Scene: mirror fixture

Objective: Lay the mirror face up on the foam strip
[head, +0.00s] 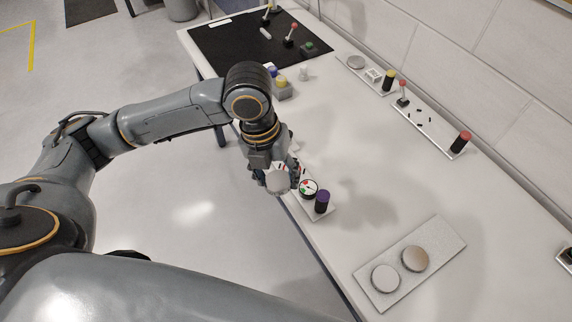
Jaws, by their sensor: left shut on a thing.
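My left gripper (284,175) is over the near edge of the table, pointing down and shut on a small pale round piece. I take this piece to be the mirror (278,183); its face cannot be made out. A light grey speckled strip (437,240), which looks like the foam strip, lies flat at the lower right of the table. Two round discs lie on it side by side, a pale one (385,278) and a brownish, shinier one (415,259). My right gripper is not in view.
A small plate with a round dial (308,188) and a dark purple-topped cylinder (322,201) is close to my left gripper. Trays along the wall hold a red-topped cylinder (461,142) and other parts. A black mat (235,45) lies at the far end. The table's middle is clear.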

